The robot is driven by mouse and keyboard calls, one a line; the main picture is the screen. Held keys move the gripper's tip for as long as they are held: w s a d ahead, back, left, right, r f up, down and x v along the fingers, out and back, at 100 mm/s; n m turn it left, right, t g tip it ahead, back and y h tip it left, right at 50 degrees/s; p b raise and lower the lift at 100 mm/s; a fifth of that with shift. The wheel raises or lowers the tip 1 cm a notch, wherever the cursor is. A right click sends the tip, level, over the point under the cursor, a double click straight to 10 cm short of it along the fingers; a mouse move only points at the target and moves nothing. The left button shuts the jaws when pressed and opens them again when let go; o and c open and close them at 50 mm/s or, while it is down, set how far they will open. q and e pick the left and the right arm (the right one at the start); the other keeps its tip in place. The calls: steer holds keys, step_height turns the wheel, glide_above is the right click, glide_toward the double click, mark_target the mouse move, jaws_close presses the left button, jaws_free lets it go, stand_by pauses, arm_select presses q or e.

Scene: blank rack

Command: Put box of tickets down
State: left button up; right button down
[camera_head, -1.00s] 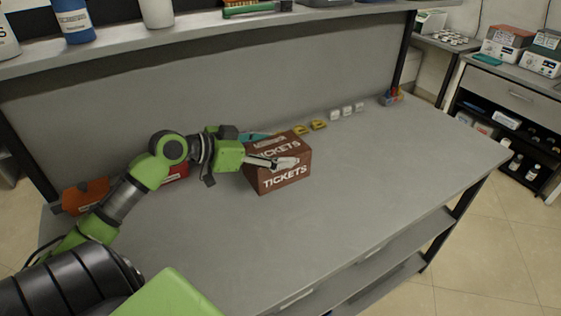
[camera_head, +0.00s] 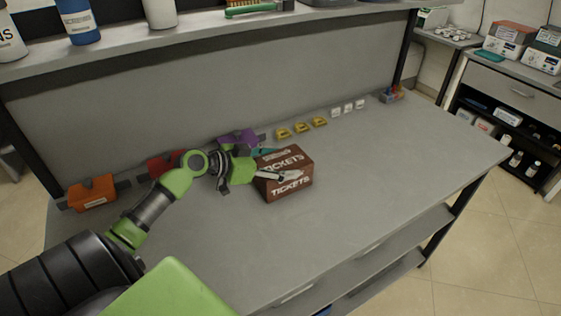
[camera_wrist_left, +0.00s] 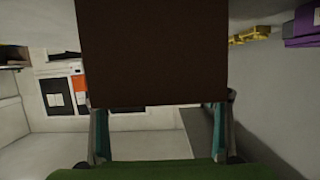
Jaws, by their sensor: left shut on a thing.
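The brown box of tickets (camera_head: 287,190), with white TICKETS lettering, is over the middle of the grey worktable (camera_head: 370,190). My left gripper (camera_head: 275,176) reaches in from the left and is shut on the box of tickets, with fingers along its sides. In the left wrist view the box's dark brown face (camera_wrist_left: 150,50) fills the upper middle, between the two fingers of the gripper (camera_wrist_left: 158,110). The box looks roughly level and low. I cannot tell whether its underside touches the tabletop. My right gripper is not in view.
Orange (camera_head: 92,193), red (camera_head: 163,163) and purple (camera_head: 238,138) items line the table's back left. Yellow pieces (camera_head: 300,127) and white blocks (camera_head: 347,108) stand along the back edge. The tabletop to the right and front is clear. A shelf with bottles (camera_head: 77,20) runs above.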

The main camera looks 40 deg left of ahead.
arm_select(q)
steer(key=o, duration=1.7)
